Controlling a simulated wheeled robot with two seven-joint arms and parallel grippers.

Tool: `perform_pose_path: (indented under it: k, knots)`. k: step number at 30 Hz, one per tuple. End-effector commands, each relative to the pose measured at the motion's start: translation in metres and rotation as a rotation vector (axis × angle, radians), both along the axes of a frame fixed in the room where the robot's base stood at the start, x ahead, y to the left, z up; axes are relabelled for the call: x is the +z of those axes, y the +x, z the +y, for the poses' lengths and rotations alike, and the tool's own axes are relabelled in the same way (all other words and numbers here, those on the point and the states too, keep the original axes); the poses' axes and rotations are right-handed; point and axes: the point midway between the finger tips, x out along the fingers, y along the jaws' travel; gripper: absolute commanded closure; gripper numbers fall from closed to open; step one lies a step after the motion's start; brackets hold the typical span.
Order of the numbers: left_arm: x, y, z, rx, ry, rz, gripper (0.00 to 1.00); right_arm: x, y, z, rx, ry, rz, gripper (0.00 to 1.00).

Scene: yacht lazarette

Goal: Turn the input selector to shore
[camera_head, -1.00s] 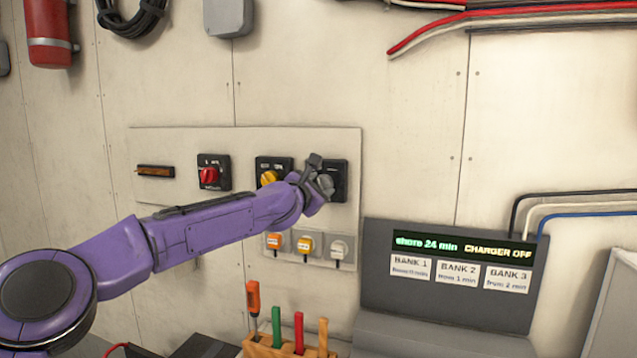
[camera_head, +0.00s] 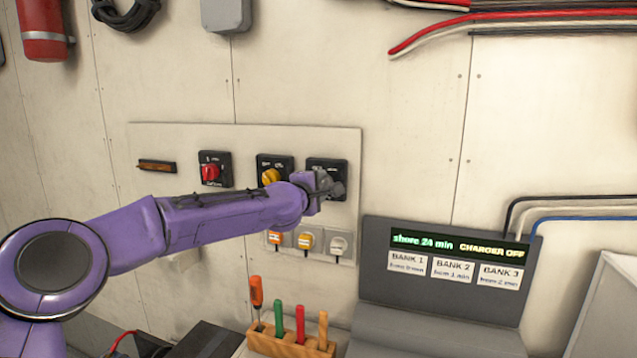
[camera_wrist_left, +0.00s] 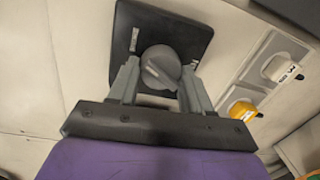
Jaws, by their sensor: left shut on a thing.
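The input selector appears to be the rightmost rotary switch on the wall panel, a black square plate (camera_head: 318,165) with a grey round knob. In the left wrist view the grey knob (camera_wrist_left: 160,68) sits between the two fingers of my left gripper (camera_wrist_left: 158,85), which is shut on it. Its black plate (camera_wrist_left: 185,40) shows behind, with small white labels too blurred to read. In the head view my left gripper (camera_head: 332,187) covers most of the knob. My right gripper is not in view.
A yellow-knob switch (camera_head: 272,174) and a red-knob switch (camera_head: 211,171) sit to the left. Sockets with plugs (camera_head: 306,241) are below. A grey charger box (camera_head: 372,280) reads "shore 24 min" and "CHARGER OFF". A wooden rack (camera_head: 262,343) holds several coloured-handled tools.

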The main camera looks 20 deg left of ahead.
Motion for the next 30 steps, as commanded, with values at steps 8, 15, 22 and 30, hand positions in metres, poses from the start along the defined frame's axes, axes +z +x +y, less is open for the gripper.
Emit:
perform_pose_path:
  k: [8,15,22,30]
  knots:
    - [-0.0010,-0.0001,-0.0003,0.000,0.055,0.000,0.81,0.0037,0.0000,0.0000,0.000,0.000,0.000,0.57]
    - [-0.0015,0.0000,-0.0004,-0.001,0.062,0.001,0.81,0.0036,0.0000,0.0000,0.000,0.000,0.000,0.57]
    - [-0.0016,-0.0001,-0.0006,-0.002,0.062,0.001,0.32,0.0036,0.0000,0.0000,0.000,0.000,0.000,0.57]
    - [-0.0007,-0.0001,-0.0002,0.000,0.060,-0.001,0.26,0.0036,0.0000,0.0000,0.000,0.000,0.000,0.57]
